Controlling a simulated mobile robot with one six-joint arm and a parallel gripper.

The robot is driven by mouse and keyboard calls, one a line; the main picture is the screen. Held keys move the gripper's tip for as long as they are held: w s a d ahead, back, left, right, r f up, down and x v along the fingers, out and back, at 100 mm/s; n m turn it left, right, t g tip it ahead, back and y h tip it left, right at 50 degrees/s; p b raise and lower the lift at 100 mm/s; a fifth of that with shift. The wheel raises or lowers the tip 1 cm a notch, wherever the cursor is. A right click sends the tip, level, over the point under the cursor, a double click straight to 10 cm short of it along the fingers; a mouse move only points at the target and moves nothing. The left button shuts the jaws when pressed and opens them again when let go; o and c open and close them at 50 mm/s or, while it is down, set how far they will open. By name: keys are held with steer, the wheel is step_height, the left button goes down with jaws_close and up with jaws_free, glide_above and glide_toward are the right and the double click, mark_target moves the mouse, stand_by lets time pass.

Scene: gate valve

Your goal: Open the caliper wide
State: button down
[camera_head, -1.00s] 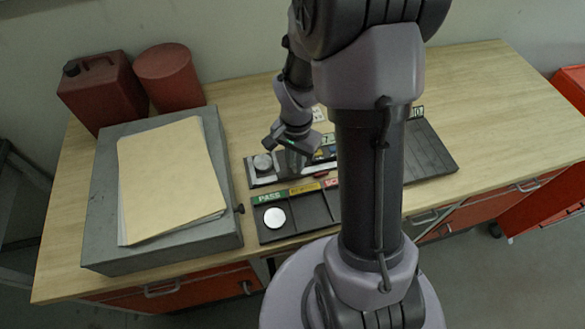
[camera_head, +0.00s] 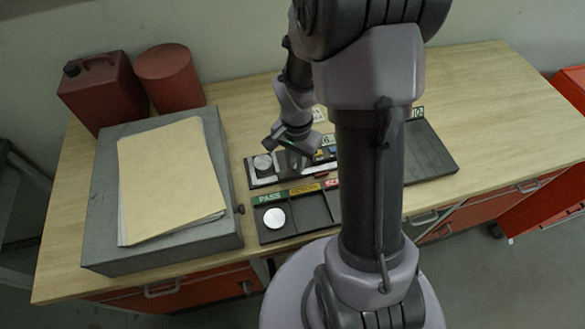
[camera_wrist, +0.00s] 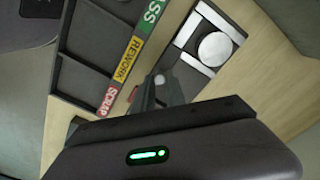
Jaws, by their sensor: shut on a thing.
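The caliper (camera_head: 262,181) appears as a long dark fixture with pale metal bars, lying on the bench at the centre. It also shows in the wrist view (camera_wrist: 205,14). A round pale disc (camera_head: 262,162) sits between its bars at the left end, and in the wrist view the disc (camera_wrist: 215,48) is close to the fingers. My gripper (camera_head: 297,160) is low over the caliper, right of the disc. In the wrist view its fingers (camera_wrist: 163,88) are together, shut on a part of the caliper. The held part is mostly hidden by the fingers.
A sorting tray (camera_head: 322,208) labelled PASS, REWORK and SCRAP lies in front, with another disc (camera_head: 274,217) in its PASS compartment. A grey box (camera_head: 97,240) with a folder stands left. A dark tray (camera_head: 432,150) lies right. My arm hides the middle.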

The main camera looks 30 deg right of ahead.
steer(key=shift+s+f, duration=0.1)
steer(key=shift+s, duration=0.05)
steer(key=shift+s+d, duration=0.3)
steer(key=shift+d, duration=0.6)
steer(key=c, duration=1.4)
jaws_free()
steer(key=shift+o, duration=0.2)
steer(key=shift+w+d+r, duration=0.1)
steer(key=shift+r, duration=0.45)
step_height(320, 180, up, 16)
steer(key=p, duration=0.4)
steer(key=shift+d+r+p, duration=0.25)
steer(key=shift+p, duration=0.1)
